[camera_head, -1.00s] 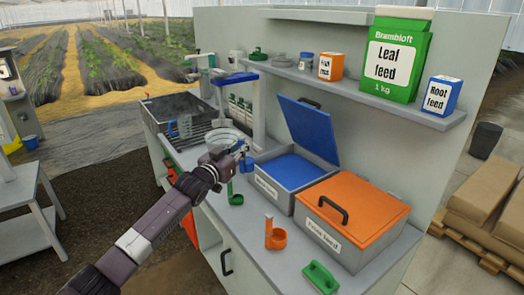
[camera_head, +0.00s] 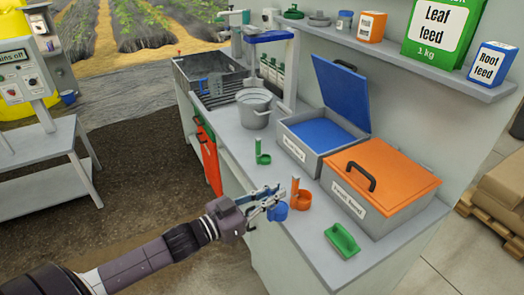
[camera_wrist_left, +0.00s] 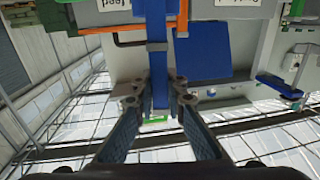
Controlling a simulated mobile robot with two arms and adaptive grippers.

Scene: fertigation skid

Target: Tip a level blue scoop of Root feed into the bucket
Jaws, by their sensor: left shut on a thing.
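My left gripper (camera_head: 268,203) is shut on the upright handle of a blue scoop (camera_head: 279,212). It holds the scoop over the counter's front edge, just left of the orange scoop. The blue handle (camera_wrist_left: 159,75) runs between the fingers in the left wrist view. I cannot see into the scoop's cup. The grey bucket (camera_head: 255,110) stands farther back on the counter, apart from the scoop. The grey feed bin (camera_head: 290,148) is open, its blue lid (camera_head: 341,92) raised and a blue surface inside; its label is too small to read. My right gripper is out of view.
An orange scoop (camera_head: 301,198) and a green scoop (camera_head: 262,157) stand on the counter. The orange-lidded bin (camera_head: 385,178) is shut, with a green levelling-type tool (camera_head: 342,240) before it. The shelf above holds the Leaf feed (camera_head: 436,35) and Root feed (camera_head: 490,67) boxes.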

